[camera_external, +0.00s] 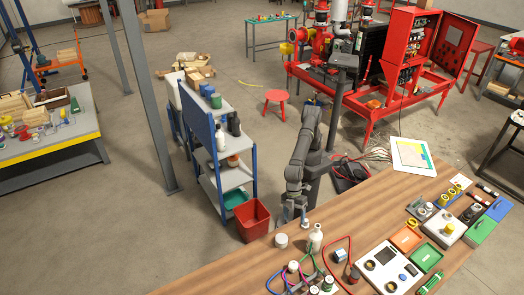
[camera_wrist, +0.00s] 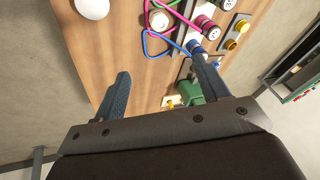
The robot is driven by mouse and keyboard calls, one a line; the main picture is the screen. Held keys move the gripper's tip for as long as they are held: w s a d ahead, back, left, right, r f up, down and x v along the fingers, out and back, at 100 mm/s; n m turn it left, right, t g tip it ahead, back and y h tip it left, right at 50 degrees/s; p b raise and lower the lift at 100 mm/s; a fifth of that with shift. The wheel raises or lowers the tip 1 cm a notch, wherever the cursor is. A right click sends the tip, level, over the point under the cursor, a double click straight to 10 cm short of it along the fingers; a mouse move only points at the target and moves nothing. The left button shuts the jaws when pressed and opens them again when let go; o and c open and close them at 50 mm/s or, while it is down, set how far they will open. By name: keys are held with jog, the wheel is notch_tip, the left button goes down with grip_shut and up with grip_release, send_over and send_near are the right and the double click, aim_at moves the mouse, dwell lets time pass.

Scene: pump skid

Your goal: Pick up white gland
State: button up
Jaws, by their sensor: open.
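My gripper (camera_wrist: 159,62) is open, its two blue-grey fingers spread over the wooden bench with nothing held between them. In the external view my gripper (camera_external: 304,220) hangs at the bench's far edge, near a white bottle (camera_external: 316,237) and a short white cylinder (camera_external: 281,240). In the wrist view a white round piece (camera_wrist: 92,8) lies up and left of the fingers. A small white-topped piece (camera_wrist: 158,18) is ahead of them, beside looped hoses. I cannot tell for sure which piece is the white gland.
Pink and blue hoses (camera_wrist: 157,40) lie between and ahead of the fingers. A green part (camera_wrist: 193,92) and yellow-topped pieces (camera_wrist: 241,26) are near the right finger. A red bin (camera_external: 254,220) and shelf rack (camera_external: 218,165) stand left of the arm. The bench's left part is clear.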

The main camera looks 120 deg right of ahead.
aim_at(293, 263)
jog(key=w+a+f+n, duration=0.1)
jog(key=a+f+n, duration=0.1)
jog(key=f, duration=0.5)
jog(key=w+a+f+n, duration=0.1)
jog(key=a+f+n, duration=0.2)
jog(key=f+n, duration=0.2)
jog(key=w+a+f+n+g, duration=0.1)
jog(key=w+a+f+n, duration=0.1)
jog(key=f, duration=0.7)
jog(key=shift+a+f+n, duration=0.2)
jog(key=shift+a+n, duration=0.4)
jog(key=shift+n, duration=0.2)
jog(key=shift+w+x, duration=0.2)
jog(key=shift+x, duration=1.2)
jog(key=shift+w+x, duration=0.2)
jog(key=shift+x, duration=1.2)
jog(key=shift+r, duration=0.1)
jog(key=c, duration=1)
jog(key=shift+c, duration=0.4)
jog(key=shift+r, duration=0.1)
